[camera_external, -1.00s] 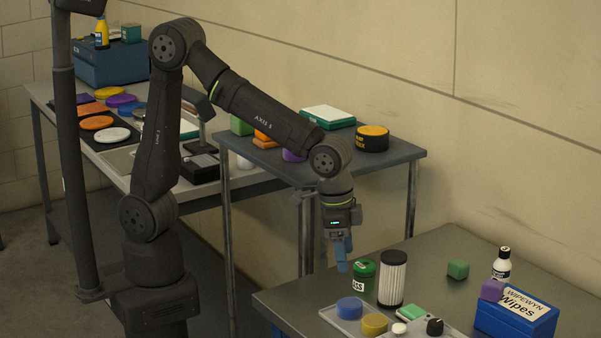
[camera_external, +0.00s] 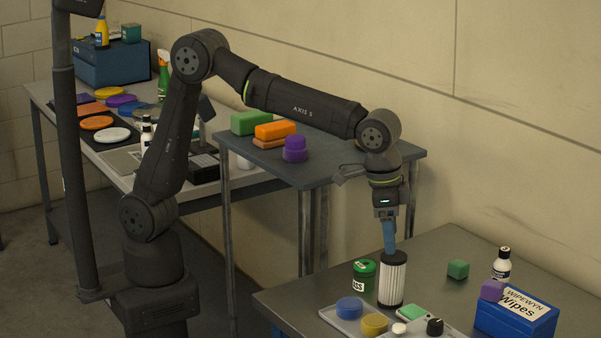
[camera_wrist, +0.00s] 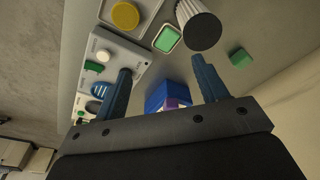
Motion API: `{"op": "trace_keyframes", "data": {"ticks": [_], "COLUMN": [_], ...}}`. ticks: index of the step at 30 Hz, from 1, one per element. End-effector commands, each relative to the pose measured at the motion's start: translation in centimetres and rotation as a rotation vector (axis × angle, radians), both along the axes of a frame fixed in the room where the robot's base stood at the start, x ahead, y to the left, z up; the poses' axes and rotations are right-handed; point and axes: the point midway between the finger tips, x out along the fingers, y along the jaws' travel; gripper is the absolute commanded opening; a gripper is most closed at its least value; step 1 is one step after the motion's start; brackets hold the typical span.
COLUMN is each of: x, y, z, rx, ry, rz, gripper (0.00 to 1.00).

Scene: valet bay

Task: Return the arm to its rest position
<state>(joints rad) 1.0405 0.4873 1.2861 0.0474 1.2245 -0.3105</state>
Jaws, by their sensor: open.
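My gripper (camera_external: 390,238) hangs pointing down above the near table (camera_external: 437,252), with its blue fingers just over or behind the top of a black-and-white ribbed cylinder (camera_external: 392,282). In the wrist view the two blue fingers (camera_wrist: 162,88) are spread apart with nothing held between them. The ribbed cylinder (camera_wrist: 199,25) shows there beyond the fingertips, at the top. My arm is stretched out to the right, away from its base.
A green tin (camera_external: 363,276), a grey tray with a blue disc (camera_external: 350,308) and a yellow disc (camera_external: 374,324), a green block (camera_external: 458,269), a white bottle (camera_external: 502,264) and a blue wipes box (camera_external: 515,318) crowd the near table. A raised shelf (camera_external: 330,172) stands behind my forearm.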

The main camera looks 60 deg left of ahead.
Motion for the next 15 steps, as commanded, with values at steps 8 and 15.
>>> {"op": "trace_keyframes", "data": {"ticks": [8, 15], "x": [2.4, 4.3], "y": [-3.6, -6.4], "z": [-0.3, -0.8], "rx": [0.001, 0.001], "ry": [0.001, 0.002], "rz": [0.02, 0.035], "gripper": [0.66, 0.66]}}
